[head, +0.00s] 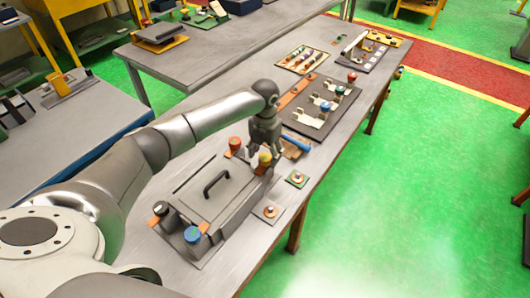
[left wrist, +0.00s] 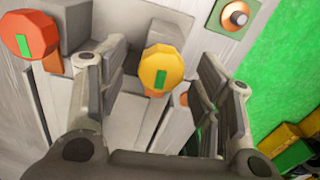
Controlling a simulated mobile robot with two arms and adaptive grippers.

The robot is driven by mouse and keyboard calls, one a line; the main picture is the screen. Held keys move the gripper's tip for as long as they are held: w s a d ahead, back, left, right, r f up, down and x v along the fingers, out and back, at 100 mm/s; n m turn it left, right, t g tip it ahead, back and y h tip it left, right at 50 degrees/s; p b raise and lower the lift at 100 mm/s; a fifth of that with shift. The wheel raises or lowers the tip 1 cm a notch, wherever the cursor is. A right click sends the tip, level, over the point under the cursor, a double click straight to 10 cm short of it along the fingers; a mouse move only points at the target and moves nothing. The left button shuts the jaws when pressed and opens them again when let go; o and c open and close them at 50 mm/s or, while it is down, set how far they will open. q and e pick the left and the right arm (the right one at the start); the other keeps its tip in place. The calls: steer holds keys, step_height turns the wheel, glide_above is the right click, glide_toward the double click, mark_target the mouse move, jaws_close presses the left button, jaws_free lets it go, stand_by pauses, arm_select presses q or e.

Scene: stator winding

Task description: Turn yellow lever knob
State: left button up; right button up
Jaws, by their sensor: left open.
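The yellow lever knob (head: 265,159) is on the far right corner of the grey box on the table, partly hidden by my left gripper in the head view. In the left wrist view the yellow knob (left wrist: 162,69) has a faceted rim and a green mark on its top, and sits between the two fingers. My left gripper (left wrist: 160,95) is open, its fingers on either side of the knob with gaps showing. In the head view the left gripper (head: 262,152) points down over the knob. My right gripper is not in view.
A red knob (head: 235,143) stands left of the yellow one and also shows in the left wrist view (left wrist: 28,36). A black knob (head: 165,210) and a blue knob (head: 193,235) are at the near end. The box has a black handle (head: 216,184). A blue-handled tool (head: 296,142) lies beyond.

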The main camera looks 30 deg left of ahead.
mark_target(265, 157)
arm_select(q)
steer(key=shift+r, duration=0.2)
step_height(265, 157, up, 12)
steer(key=shift+f, duration=0.15)
steer(key=shift+f, duration=0.1)
stand_by(0.5)
